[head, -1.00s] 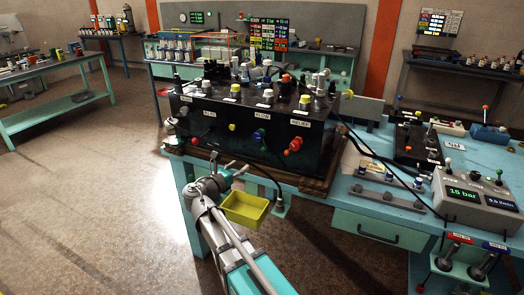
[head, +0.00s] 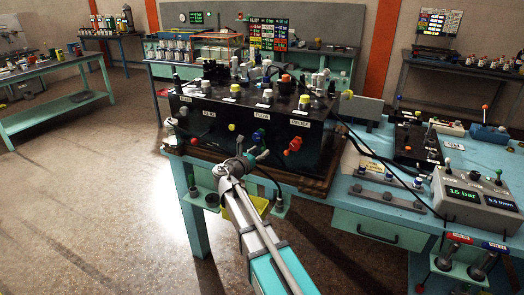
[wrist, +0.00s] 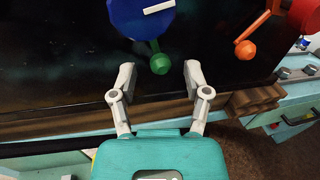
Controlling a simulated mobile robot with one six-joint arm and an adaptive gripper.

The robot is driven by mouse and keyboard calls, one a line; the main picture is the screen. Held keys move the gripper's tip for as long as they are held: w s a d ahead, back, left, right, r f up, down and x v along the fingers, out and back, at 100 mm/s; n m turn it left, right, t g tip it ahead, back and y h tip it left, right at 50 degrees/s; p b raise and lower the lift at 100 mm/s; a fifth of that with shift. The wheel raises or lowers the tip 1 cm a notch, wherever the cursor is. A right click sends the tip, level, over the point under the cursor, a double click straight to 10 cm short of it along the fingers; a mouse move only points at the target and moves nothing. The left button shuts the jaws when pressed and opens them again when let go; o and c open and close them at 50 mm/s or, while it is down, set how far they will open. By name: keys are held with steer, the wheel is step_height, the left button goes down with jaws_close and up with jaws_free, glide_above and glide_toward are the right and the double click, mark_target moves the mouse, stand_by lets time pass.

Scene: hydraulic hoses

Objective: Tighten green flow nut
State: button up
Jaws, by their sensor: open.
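The green nut (wrist: 160,62) shows in the wrist view at the end of a short stem below the blue flow knob (wrist: 141,17). The knob is on the front face of the black valve block, and also shows in the head view (head: 260,137) under a FLOW label. My gripper (wrist: 158,76) is open and empty, its two fingers apart, one on each side just below the green nut. In the head view my gripper (head: 250,157) is in front of the block, below the blue knob. I cannot tell the remaining depth to the nut.
The red relief knob (wrist: 295,15) with its orange nut (wrist: 245,50) is close on the right. A yellow bin (head: 234,210) hangs below, partly behind my arm. A black hose (head: 274,184) runs down beside my gripper. A grey readout box (head: 477,196) stands right.

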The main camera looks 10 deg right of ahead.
steer(key=shift+x, duration=0.85)
jaws_close()
